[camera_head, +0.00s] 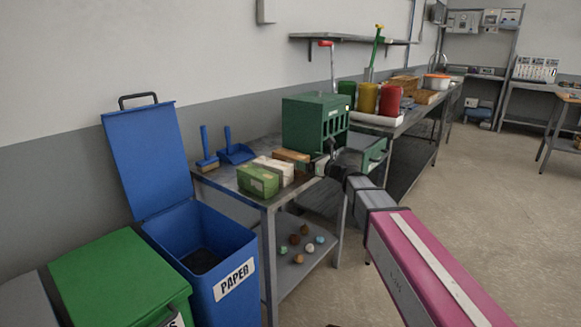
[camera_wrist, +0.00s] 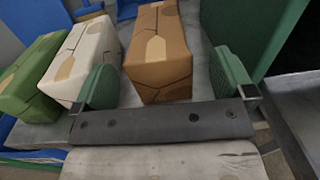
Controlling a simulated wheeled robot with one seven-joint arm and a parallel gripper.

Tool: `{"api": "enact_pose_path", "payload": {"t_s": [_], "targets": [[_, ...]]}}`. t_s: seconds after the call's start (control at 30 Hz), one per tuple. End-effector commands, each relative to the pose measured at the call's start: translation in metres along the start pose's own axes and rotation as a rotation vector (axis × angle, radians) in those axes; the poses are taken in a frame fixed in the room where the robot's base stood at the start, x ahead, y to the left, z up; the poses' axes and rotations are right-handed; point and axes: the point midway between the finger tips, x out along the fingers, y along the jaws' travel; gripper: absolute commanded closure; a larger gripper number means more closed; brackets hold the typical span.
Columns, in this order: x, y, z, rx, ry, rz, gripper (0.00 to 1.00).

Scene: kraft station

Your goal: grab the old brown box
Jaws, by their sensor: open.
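The brown box (camera_wrist: 158,52) is a worn cardboard block with dark seam lines. It lies on the metal table between my gripper's two green finger pads in the wrist view. My gripper (camera_wrist: 165,84) is open, one pad on each side of the box's near end, with gaps visible on both sides. In the head view the brown box (camera_head: 291,157) is partly visible behind the white box, and my gripper (camera_head: 318,165) is beside it, small and partly hidden by my arm.
A white box (camera_wrist: 88,58) and a green box (camera_wrist: 32,75) lie left of the brown box. A green cabinet (camera_head: 314,124) stands close on the right and behind. A blue dustpan (camera_head: 236,153) lies further left. An open blue paper bin (camera_head: 215,250) stands before the table.

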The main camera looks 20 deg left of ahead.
Motion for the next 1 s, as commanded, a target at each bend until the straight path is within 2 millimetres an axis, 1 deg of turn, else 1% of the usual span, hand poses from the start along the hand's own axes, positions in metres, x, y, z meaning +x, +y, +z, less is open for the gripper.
{"api": "enact_pose_path", "payload": {"t_s": [0.03, 0.1, 0.23, 0.33, 0.5, 0.53, 0.57, 0.6, 0.67, 0.7, 1.0], "targets": [[0.009, 0.0, 0.0, 0.0, 0.0, 0.002, 0.0], [0.019, 0.002, 0.0, 0.0, 0.0, 0.002, 0.0], [0.037, 0.002, 0.0, -0.001, 0.0, 0.0, 0.0], [0.042, 0.003, 0.0, -0.001, 0.0, -0.001, 0.0], [0.041, 0.003, 0.0, -0.001, 0.0, -0.001, 0.0], [0.041, 0.003, 0.0, -0.001, 0.0, -0.001, 0.03], [0.041, 0.003, 0.0, -0.001, 0.0, -0.001, 0.13], [0.041, 0.003, 0.0, -0.001, 0.0, -0.001, 0.26], [0.041, 0.003, 0.0, -0.001, 0.0, -0.001, 0.46], [0.041, 0.003, 0.0, -0.001, 0.0, -0.001, 0.5], [0.041, 0.003, 0.002, -0.001, 0.0, -0.001, 0.5]]}}
